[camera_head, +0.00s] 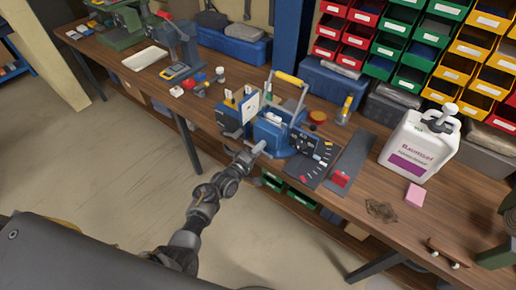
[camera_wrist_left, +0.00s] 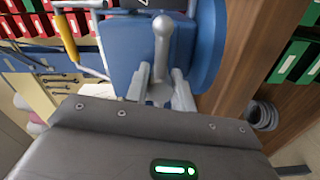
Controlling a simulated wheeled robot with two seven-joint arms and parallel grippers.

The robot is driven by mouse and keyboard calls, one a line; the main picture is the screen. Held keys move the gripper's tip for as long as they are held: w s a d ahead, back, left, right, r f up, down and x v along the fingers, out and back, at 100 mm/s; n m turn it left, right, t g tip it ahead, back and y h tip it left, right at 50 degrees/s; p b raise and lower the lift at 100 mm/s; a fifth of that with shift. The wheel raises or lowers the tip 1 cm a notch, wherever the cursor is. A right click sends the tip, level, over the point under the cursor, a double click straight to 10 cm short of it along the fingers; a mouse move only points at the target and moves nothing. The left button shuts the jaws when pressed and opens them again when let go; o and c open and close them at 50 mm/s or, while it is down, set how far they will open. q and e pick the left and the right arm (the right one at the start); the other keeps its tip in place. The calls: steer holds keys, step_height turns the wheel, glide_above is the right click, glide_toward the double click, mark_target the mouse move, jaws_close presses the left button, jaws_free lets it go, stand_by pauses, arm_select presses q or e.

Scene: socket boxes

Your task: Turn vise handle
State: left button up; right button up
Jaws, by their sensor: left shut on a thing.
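A blue vise (camera_head: 270,134) is mounted at the front edge of the wooden workbench (camera_head: 370,190). Its blue body (camera_wrist_left: 120,45) fills the middle of the left wrist view. The grey vise handle (camera_wrist_left: 162,40), a bar with a ball end, stands upright there. My left gripper (camera_head: 258,149) is at the front of the vise. Its two fingers (camera_wrist_left: 161,88) are closed around the lower part of the handle. The gripper hides the handle in the head view. My right gripper is in neither view.
A tool with a yellow grip (camera_head: 290,79) stands behind the vise. A dark tool board (camera_head: 312,160) and a grey strip with a red item (camera_head: 341,179) lie to its right. A white canister (camera_head: 418,143) and a pink block (camera_head: 414,195) stand further right. The floor in front is clear.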

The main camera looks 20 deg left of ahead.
arm_select(q)
steer(key=shift+w+r, duration=0.15)
steer(key=shift+r, duration=0.15)
steer(key=o, duration=1)
steer(key=shift+d+f, duration=0.1)
steer(key=shift+f, duration=0.1)
steer(key=shift+f, duration=0.1)
steer(key=b+v, duration=0.1)
steer(key=v, duration=0.9)
steer(key=shift+s+b, duration=0.35)
steer(key=shift+b, duration=0.05)
